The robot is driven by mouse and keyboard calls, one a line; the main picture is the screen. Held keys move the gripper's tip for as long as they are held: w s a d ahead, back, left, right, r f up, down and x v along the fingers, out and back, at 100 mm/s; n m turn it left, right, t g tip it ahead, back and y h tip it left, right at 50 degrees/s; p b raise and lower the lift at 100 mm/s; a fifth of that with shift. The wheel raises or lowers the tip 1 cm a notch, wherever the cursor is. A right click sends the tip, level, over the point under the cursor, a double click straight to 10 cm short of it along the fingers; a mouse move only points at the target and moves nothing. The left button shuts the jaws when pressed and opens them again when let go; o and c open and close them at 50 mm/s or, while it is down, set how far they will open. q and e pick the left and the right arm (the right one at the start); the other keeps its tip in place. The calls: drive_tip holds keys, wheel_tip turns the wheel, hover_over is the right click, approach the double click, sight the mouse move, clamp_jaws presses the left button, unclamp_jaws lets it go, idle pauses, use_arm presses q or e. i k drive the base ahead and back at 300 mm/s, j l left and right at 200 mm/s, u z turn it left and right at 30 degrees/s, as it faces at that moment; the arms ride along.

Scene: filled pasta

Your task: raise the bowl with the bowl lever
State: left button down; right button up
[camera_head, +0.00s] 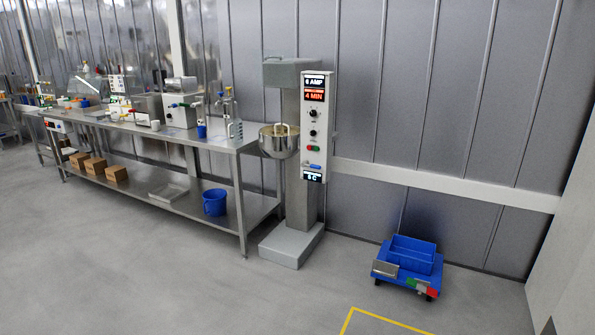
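A tall grey mixer (295,195) stands at the right end of the steel bench, against the metal wall. Its steel bowl (275,148) hangs at mid-height on the column's left side. A pale tool stands in the bowl, and a gap separates the bowl from the mixer head (283,73) above. I cannot make out the bowl lever for certain at this distance. The control panel (317,125) shows "6 AMP", "4 MIN" and "5 C", with knobs and red and green buttons. Neither of my grippers is in view.
The long steel bench (210,146) holds several machines and tools. Its lower shelf bears brown boxes (95,165), a flat tray and a blue bucket (214,202). A blue wheeled cart (385,267) stands right of the mixer. The grey floor in front is clear.

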sight(304, 164)
drive_tip(key=i+j+z, duration=0.1)
drive_tip(key=i, duration=1.65)
drive_tip(key=i+j+z, duration=0.15)
drive_tip(key=i+z, duration=0.25)
drive_tip(key=i+j+z, duration=0.45)
drive_tip(key=i, duration=0.15)
drive_tip(key=i+j+z, duration=0.4)
